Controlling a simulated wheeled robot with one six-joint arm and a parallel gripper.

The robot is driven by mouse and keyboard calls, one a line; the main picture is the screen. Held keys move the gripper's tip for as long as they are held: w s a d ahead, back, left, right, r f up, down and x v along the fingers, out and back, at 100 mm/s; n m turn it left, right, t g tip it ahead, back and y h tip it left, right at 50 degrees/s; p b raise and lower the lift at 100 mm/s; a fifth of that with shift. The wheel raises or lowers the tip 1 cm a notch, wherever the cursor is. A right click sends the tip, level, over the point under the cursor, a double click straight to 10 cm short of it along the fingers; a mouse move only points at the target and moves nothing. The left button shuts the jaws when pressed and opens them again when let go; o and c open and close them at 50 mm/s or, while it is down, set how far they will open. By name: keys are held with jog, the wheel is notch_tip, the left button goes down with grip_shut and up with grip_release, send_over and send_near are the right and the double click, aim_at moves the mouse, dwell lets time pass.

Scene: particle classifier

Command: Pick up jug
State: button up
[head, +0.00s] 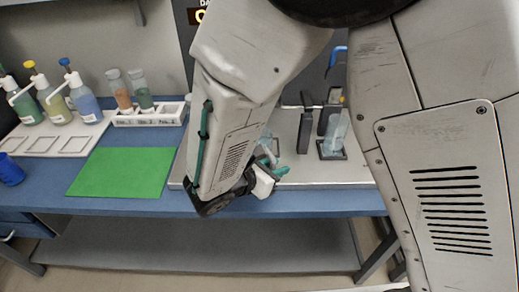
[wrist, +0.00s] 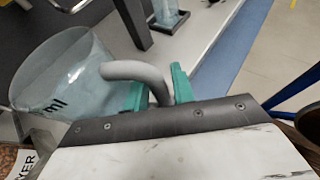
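The jug (wrist: 65,78) is a clear, bluish vessel with dark "ml" lettering and a grey curved handle (wrist: 140,70). It fills the left of the wrist view and looks tilted there. In the head view it is mostly hidden behind my arm, with a clear part (head: 269,148) showing. My gripper (wrist: 160,92) has green fingertips, one on each side of the handle's end. It also shows low over the bench's front in the head view (head: 275,164). Whether the fingers press on the handle cannot be told.
A clear vessel (head: 337,132) stands in a dark holder to the right. A green mat (head: 122,172), pump bottles (head: 55,105) and a white rack with two tubes (head: 140,117) are left on the blue bench. A blue cup (head: 10,172) stands far left.

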jog(key=shift+w+d+f, duration=0.1)
jog(key=shift+w+d, duration=0.1)
jog(key=shift+d, duration=0.1)
grip_shut()
jog(key=shift+r, duration=0.2)
